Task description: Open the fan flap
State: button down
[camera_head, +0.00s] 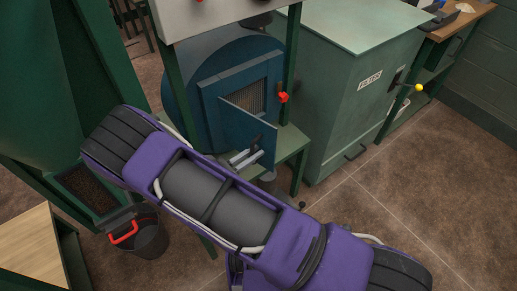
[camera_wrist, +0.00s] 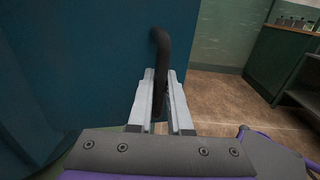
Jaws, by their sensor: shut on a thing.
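The fan flap (camera_head: 243,128) is a flat blue panel on the front of the round blue fan housing (camera_head: 186,88). It stands swung out from its frame, with part of the grille (camera_head: 251,95) showing behind it. In the wrist view, the flap (camera_wrist: 75,65) fills the left side. Its black bent handle (camera_wrist: 161,45) runs down between the pale metal fingers of my gripper (camera_wrist: 161,92). My gripper (camera_head: 245,158) is shut on the handle at the flap's lower part.
A red knob (camera_head: 282,97) sits on the green post right of the flap. The green filter cabinet (camera_head: 345,90) with a yellow-tipped lever (camera_head: 418,88) stands to the right. A black bucket with a red grip (camera_head: 148,238) is at lower left. The floor at right is clear.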

jog(key=shift+s+a, duration=0.2)
dwell(0.4)
jog(key=c, duration=1.1)
grip_release()
jog(key=shift+c, duration=0.2)
jog(key=shift+a, duration=0.1)
jog(key=v, duration=1.7)
jog(key=shift+s, duration=0.2)
jog(key=shift+a, duration=0.1)
